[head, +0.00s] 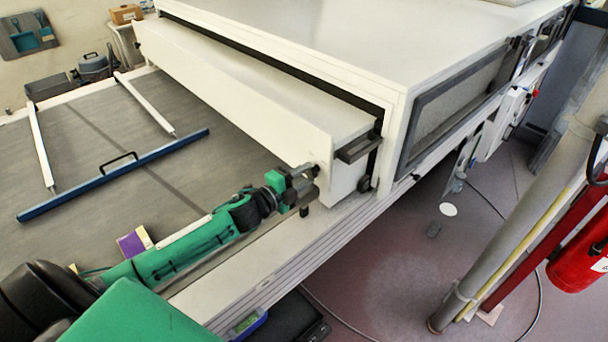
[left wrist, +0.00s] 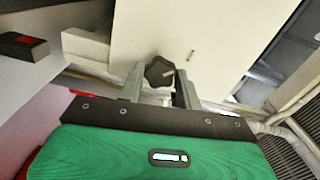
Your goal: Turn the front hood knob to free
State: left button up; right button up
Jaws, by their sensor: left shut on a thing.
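The front hood knob (left wrist: 158,72) is a dark, lobed knob with a pale pointer line, on the white end face of the hood (head: 240,95). In the left wrist view it sits between the two grey fingers of my left gripper (left wrist: 159,84). My right gripper is not in view.
A blue bar with a black handle (head: 120,161) lies across the grey bed at left. A dark bracket (head: 358,148) juts from the hood's end close to the gripper.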

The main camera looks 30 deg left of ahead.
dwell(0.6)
pick_arm(q)
jog(key=o, duration=1)
jog(key=shift+a, duration=0.1)
jog(key=shift+s+a+f, duration=0.15)
jog(key=shift+s, duration=0.3)
jog(key=shift+b+v, duration=2.15)
jog(key=shift+v, duration=4.25)
